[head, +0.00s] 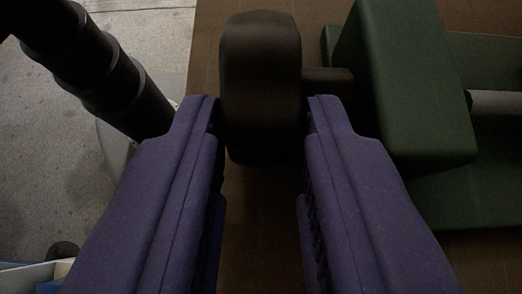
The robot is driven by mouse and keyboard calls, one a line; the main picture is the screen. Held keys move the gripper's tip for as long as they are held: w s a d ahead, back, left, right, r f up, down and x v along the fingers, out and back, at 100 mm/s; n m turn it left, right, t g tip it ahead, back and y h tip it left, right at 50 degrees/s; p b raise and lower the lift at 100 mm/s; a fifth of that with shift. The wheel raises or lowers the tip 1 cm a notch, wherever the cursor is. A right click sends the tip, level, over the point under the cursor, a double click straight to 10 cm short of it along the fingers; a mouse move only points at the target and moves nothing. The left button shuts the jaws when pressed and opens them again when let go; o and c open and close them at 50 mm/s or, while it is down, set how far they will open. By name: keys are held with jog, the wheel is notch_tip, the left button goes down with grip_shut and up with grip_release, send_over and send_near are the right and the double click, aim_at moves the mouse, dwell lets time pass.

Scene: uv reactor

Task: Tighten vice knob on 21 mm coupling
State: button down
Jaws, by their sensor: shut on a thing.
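The vice knob (260,75) is a dark, rounded block near the top middle of the head view. A short dark shaft joins its right side to the green vice (410,85). My gripper (262,118) has two purple fingers reaching up from the bottom of the view. Its fingertips are shut on the knob, one on the left side and one on the right. A grey rod (495,103) shows at the right edge, beyond the green block; I cannot tell whether it is the 21 mm coupling.
The vice rests on a brown table top (262,225). Its left edge runs down past my left finger. Left of it lies a grey concrete floor (150,45) with a black ribbed column (95,70) on a pale round base. A pale box edge (30,275) shows at lower left.

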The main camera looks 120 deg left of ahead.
jog(key=shift+f+y, duration=0.2)
jog(key=shift+y, duration=0.1)
jog(key=c, duration=1.2)
grip_release()
jog(key=shift+r, duration=0.1)
jog(key=shift+r, duration=0.1)
